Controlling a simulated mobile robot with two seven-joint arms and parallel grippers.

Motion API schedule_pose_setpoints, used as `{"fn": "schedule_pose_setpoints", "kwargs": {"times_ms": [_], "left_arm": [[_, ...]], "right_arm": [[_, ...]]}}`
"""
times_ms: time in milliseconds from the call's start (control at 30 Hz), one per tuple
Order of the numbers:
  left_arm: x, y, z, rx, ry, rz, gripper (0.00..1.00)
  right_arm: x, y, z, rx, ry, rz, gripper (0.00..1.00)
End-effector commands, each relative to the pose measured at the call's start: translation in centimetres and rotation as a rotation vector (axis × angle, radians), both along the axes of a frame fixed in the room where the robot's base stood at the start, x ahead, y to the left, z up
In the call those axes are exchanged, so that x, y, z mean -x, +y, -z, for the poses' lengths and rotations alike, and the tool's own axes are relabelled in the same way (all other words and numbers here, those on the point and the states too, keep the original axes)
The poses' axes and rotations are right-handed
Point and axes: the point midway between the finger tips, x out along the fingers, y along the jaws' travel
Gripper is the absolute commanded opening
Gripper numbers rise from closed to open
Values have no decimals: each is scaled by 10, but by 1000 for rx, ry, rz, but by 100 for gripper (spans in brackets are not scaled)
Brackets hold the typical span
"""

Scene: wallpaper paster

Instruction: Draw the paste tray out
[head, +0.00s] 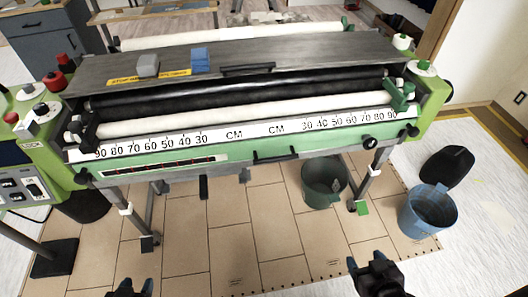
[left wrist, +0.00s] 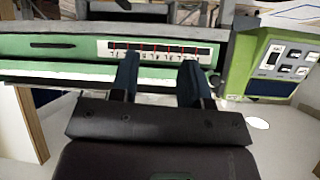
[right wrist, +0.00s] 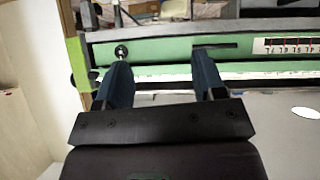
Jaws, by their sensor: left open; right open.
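The paste tray appears to be the green front part (head: 235,158) of the pasting machine, under the white number scale. A dark bar handle (head: 275,156) sits at the middle of its front. The tray looks pushed in, flush with the machine. The handle also shows in the left wrist view (left wrist: 52,45) and the right wrist view (right wrist: 215,46). My left gripper (head: 135,288) is open and empty, low in front of the machine's left part. My right gripper (head: 366,263) is open and empty, low in front of its right part. Both are apart from the handle.
A dark green bucket (head: 322,187) stands under the machine's right side. A blue bucket (head: 427,212) and a black object (head: 447,166) are on the floor at right. Machine legs (head: 372,178) stand below the front. The brown floor sheet (head: 235,240) in front is clear.

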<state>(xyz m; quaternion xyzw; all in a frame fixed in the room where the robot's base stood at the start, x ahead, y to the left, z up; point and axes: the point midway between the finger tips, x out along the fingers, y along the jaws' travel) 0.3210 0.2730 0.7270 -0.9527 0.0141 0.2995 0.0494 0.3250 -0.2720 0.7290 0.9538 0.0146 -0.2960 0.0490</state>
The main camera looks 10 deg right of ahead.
Motion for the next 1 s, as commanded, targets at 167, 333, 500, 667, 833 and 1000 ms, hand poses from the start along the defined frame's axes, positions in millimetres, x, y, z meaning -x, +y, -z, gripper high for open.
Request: {"fn": "schedule_pose_setpoints", "kwargs": {"times_ms": [167, 333, 500, 667, 833, 1000], "left_arm": [[8, 0, 24, 1, 33, 0, 43], [13, -1, 53, 2, 70, 4, 43], [13, -3, 70, 2, 87, 9, 43], [15, -2, 86, -1, 113, 15, 43], [18, 1, 98, -10, 134, 23, 43], [13, 3, 97, -16, 128, 25, 43]], "right_arm": [[-44, 10, 0, 3, -65, -43, 43], [-104, 31, 12, 10, -127, -126, 43], [-161, 57, 25, -46, -214, -186, 43], [-212, 83, 37, -232, -302, -197, 43], [-254, 107, 46, -549, -367, -180, 43], [-273, 118, 50, -880, -375, -151, 43]]}}
